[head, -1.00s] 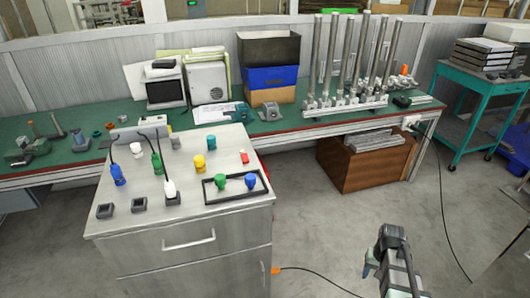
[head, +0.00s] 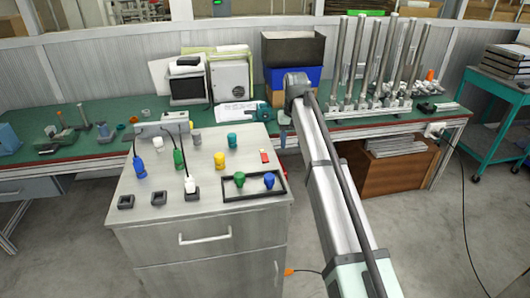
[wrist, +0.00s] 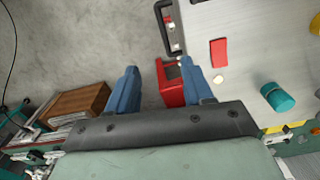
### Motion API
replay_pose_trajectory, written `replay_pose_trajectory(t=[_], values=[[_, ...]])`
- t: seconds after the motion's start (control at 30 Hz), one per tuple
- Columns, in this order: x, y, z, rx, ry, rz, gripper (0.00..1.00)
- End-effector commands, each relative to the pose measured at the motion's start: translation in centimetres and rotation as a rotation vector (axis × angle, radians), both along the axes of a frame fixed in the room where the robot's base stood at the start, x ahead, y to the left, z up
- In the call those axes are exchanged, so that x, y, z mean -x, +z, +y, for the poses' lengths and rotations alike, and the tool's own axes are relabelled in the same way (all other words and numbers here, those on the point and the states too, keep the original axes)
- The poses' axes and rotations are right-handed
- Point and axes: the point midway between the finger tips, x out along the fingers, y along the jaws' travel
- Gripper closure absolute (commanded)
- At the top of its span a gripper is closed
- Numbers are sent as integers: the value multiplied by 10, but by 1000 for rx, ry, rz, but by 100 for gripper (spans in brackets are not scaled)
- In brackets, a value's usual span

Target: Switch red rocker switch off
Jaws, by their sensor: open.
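In the wrist view a red box with a dark panel (wrist: 171,92) shows between my blue fingers, beside the cabinet edge. A flat red piece (wrist: 219,53) lies on the grey cabinet top, right of the fingers; a small red piece also shows there in the head view (head: 264,155). I cannot tell which red part is the rocker switch, or which way it is set. My gripper (wrist: 158,65) is open, its fingers spread over the red box with nothing visibly held. In the head view my arm reaches up past the cabinet's right side, and the gripper's fingers are not clear.
The cabinet (head: 200,252) carries a black tray (head: 232,198) with green and blue knobs, a yellow cylinder (head: 219,160), a teal cylinder (head: 232,140) and several plugs. Behind it runs a green workbench (head: 85,148).

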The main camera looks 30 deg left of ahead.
Motion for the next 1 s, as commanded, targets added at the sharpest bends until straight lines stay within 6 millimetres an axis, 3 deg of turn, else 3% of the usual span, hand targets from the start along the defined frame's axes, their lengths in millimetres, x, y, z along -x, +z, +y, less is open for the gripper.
replay_pose_trajectory(t=[0.03,0.1,0.2,0.3,0.47,1.0], values=[[6,27,30,-2,30,-2,49],[19,53,56,-1,61,-2,49],[34,76,77,-1,89,-1,49],[40,81,83,1,99,1,49],[42,64,82,2,99,2,49],[41,-27,82,1,98,1,49]])
